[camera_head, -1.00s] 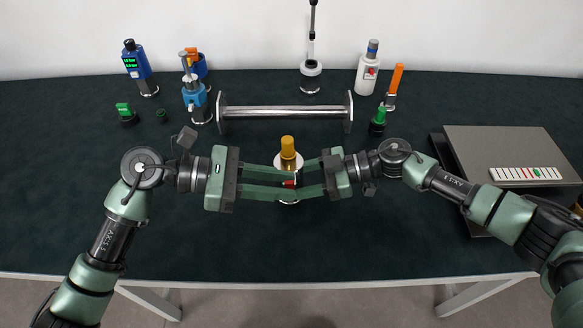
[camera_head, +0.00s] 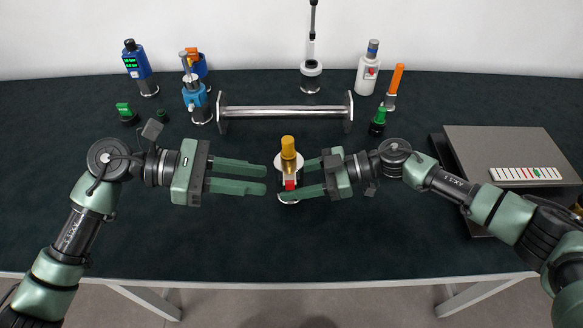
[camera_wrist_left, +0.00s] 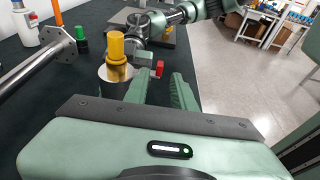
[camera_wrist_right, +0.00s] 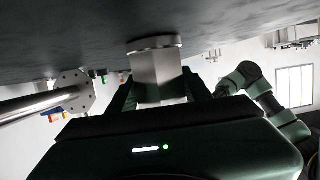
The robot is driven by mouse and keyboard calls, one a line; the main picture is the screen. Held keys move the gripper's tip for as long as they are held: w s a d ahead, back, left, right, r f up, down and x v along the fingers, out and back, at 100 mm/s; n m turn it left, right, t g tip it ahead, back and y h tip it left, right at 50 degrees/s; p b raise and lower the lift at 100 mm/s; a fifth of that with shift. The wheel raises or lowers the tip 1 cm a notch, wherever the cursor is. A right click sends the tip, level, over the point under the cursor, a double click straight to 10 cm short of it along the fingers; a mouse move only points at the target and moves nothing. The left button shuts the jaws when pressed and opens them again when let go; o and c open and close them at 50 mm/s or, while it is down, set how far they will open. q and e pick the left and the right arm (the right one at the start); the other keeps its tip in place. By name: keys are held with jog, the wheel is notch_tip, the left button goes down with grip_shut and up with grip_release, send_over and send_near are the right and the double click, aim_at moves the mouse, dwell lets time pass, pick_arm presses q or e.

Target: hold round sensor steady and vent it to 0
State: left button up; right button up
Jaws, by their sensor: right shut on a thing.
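The round sensor (camera_head: 288,148) stands upright near the middle of the table, with a tall yellow cap, a metal body and a red knob (camera_head: 290,184) low on its front. My right gripper (camera_head: 281,179) is shut on its body from the right; the fingers hide part of it. The metal body (camera_wrist_right: 158,80) also fills the space between the fingers in the right wrist view. My left gripper (camera_head: 266,179) is open and empty, a little left of the sensor. In the left wrist view the yellow cap (camera_wrist_left: 116,48) and red knob (camera_wrist_left: 160,68) show beyond its fingers.
A metal bar with end flanges (camera_head: 285,112) lies behind the sensor. Blue devices (camera_head: 196,98) stand at the back left, a white bottle (camera_head: 366,75) and an orange-handled tool (camera_head: 395,85) at the back right. A grey box (camera_head: 500,145) is at right. The front table is clear.

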aim_at(288, 182)
pick_arm(q)
jog(key=shift+x, duration=3.5)
grip_shut()
